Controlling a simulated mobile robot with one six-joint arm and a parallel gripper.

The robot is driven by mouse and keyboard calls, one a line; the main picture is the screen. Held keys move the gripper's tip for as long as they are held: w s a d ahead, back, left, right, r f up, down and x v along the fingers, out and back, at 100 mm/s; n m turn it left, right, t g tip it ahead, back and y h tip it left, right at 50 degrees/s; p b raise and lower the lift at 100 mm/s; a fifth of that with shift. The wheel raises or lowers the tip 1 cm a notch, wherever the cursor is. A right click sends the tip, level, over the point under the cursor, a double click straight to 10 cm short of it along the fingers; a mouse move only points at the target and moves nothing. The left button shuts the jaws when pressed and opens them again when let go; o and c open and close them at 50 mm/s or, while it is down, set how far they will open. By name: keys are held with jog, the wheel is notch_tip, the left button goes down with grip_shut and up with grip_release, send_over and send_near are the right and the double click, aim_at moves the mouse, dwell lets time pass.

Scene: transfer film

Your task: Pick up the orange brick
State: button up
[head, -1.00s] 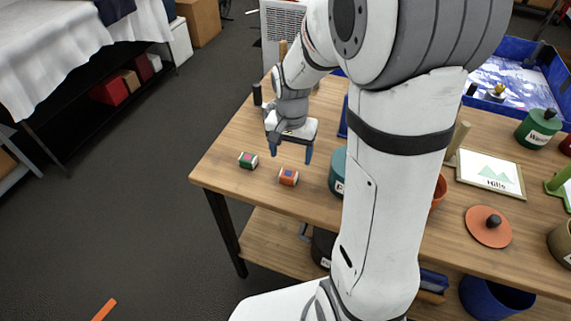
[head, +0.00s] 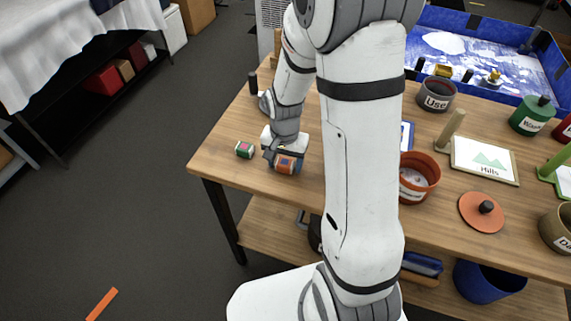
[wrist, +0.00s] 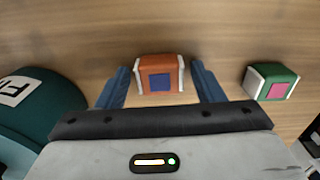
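The orange brick (wrist: 160,78) has white ends and a blue square on its face. It sits on the wooden table between the two blue fingers of my gripper (wrist: 159,88) in the wrist view. Small gaps show on both sides of it, so the fingers are open and apart from it. In the head view my gripper (head: 284,160) is down at the table around the orange brick (head: 287,164), near the front left edge. A green brick (head: 244,149) with a pink square stands to the left; in the wrist view the green brick (wrist: 271,82) is at the right.
A teal container (wrist: 38,105) stands close by at the left of the wrist view. An orange pot (head: 418,178), an orange lid (head: 481,212) and a "Hills" picture (head: 484,160) lie farther right. The wooden table (head: 232,175) is bare around the green brick.

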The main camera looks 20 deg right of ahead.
jog(key=c, duration=0.8)
